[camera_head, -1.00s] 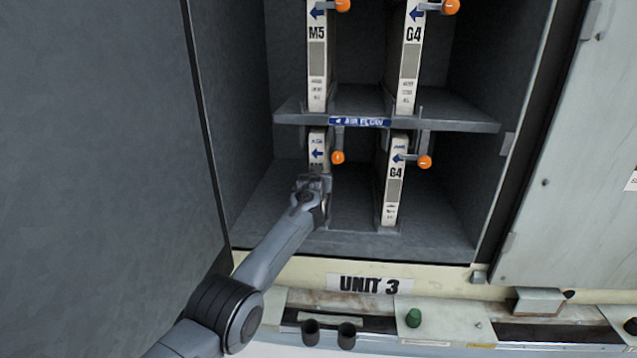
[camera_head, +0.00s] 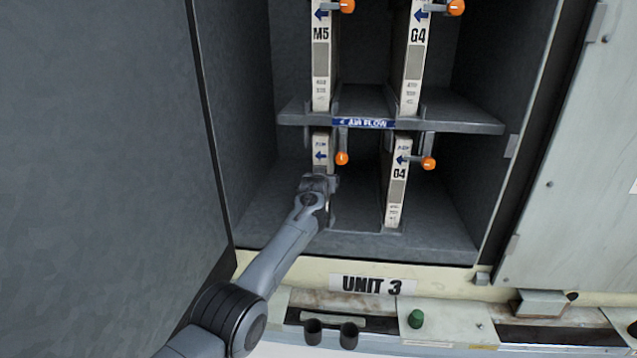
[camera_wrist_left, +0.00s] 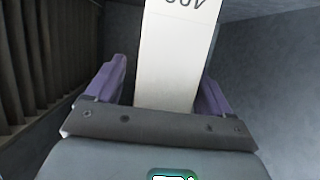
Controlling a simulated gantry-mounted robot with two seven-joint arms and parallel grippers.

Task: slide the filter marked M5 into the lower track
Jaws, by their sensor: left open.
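In the head view my left gripper (camera_head: 320,183) is at the lower left filter (camera_head: 320,146), whose blue arrow shows above it. The gripper hides the lower part of that filter and its marking. In the left wrist view the filter's pale end (camera_wrist_left: 176,60) stands between the two purple fingers (camera_wrist_left: 164,95) of my open gripper, with a gap on the left side. The filter stands upright in the lower compartment. Another filter marked M5 (camera_head: 321,62) stands upright above the shelf. My right gripper is not in view.
Filters marked G4 stand at the upper right (camera_head: 412,65) and lower right (camera_head: 397,185). Orange-knobbed latches (camera_head: 341,158) hang by the filters. The shelf (camera_head: 465,119) divides the cabinet. A sill with a green knob (camera_head: 416,319) and two dark cups (camera_head: 330,333) runs below.

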